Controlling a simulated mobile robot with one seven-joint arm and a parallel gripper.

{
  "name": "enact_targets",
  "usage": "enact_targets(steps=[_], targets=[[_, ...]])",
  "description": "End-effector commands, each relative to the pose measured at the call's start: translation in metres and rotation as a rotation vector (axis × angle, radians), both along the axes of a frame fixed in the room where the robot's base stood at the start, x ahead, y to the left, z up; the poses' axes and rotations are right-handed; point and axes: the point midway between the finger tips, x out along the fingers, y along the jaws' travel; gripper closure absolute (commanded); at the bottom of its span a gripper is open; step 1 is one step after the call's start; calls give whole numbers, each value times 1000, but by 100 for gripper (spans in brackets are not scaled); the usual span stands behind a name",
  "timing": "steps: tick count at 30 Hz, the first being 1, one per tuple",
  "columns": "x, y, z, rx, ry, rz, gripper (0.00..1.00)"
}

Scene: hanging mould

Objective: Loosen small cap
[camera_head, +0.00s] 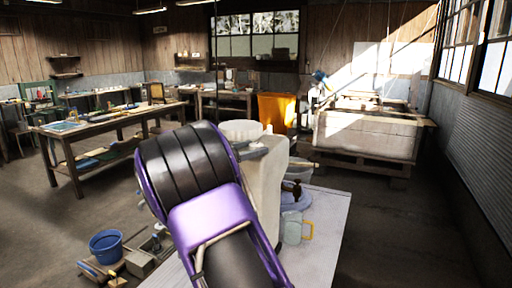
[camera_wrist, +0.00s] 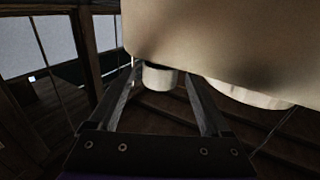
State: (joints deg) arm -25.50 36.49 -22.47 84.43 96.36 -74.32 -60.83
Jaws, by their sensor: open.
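The beige mould (camera_head: 262,185) stands upright on the pale tabletop, partly hidden behind my purple and black arm. In the wrist view the mould (camera_wrist: 225,45) fills the upper right. The small cap (camera_wrist: 160,77) is a short, pale cylinder against the mould's edge. My gripper (camera_wrist: 163,82) is open, with one finger on each side of the small cap and a visible gap on each side. A larger round pale cap (camera_wrist: 255,96) sits to the right, outside the fingers. In the head view my arm hides most of the gripper.
The pale tabletop (camera_head: 325,215) carries a clear jug with a yellow handle (camera_head: 294,228) and a dark-headed tool (camera_head: 291,188) on the right. A blue bucket (camera_head: 106,246) stands at the lower left. An orange bin (camera_head: 277,112) stands behind. The floor at the right is clear.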

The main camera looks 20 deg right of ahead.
Motion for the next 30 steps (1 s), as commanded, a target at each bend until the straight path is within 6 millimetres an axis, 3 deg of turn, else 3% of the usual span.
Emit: enact_targets(steps=[6, 15, 28, 30], targets=[[5, -17, 0, -1, 0, -1, 18], [6, -18, 0, -1, 0, 0, 20], [6, -18, 0, 0, 0, 0, 97], [6, -18, 0, 0, 0, 0, 100]])
